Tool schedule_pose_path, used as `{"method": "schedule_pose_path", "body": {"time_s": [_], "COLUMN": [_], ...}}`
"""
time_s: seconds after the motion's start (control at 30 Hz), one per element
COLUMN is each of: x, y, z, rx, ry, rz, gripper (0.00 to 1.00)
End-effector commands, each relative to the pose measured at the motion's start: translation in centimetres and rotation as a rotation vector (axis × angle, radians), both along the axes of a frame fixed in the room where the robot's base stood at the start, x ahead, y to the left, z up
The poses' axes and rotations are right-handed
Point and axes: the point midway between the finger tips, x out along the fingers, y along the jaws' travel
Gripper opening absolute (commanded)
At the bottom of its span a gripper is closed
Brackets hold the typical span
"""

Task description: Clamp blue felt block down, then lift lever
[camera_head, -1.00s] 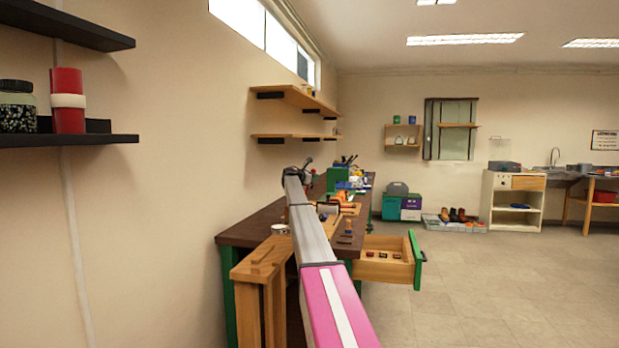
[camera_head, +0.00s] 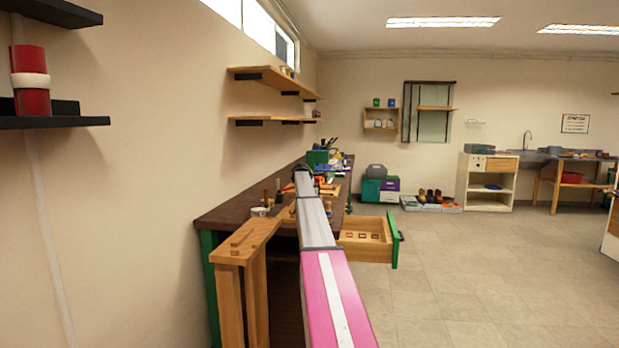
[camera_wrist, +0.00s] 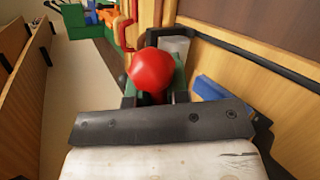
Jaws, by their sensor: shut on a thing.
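In the wrist view, a round red knob (camera_wrist: 152,70) stands upright in front of my gripper (camera_wrist: 153,98). The short fingers are on both sides of its lower part, and my gripper looks shut on it. Whether the knob belongs to the lever cannot be told, since what lies under it is hidden. A blue block (camera_wrist: 211,88) shows partly to the right of the knob, against a wooden panel, apart from the fingers; the dark plate hides its lower end. In the head view, my arm hides my gripper and most of the work spot on the bench.
In the head view, a dark-topped bench (camera_head: 228,216) runs along the left wall. An open wooden drawer (camera_head: 365,245) juts out on its right side. A wooden stand (camera_head: 240,252) is at the near end. The floor to the right is clear.

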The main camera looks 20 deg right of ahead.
Motion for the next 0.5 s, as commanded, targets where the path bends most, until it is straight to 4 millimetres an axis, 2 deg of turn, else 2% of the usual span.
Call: {"method": "schedule_pose_path", "body": {"time_s": [0.03, 0.23, 0.5], "x": [-1.0, -1.2, -1.3], "y": [-1.2, -1.4, -1.5], "z": [-0.4, -2.6, -4.0], "rx": [0.02, 0.061, 0.058], "ry": [-0.016, -0.039, -0.032], "rz": [-0.017, -0.017, -0.014], "gripper": [0.0, 0.0, 0.0]}}
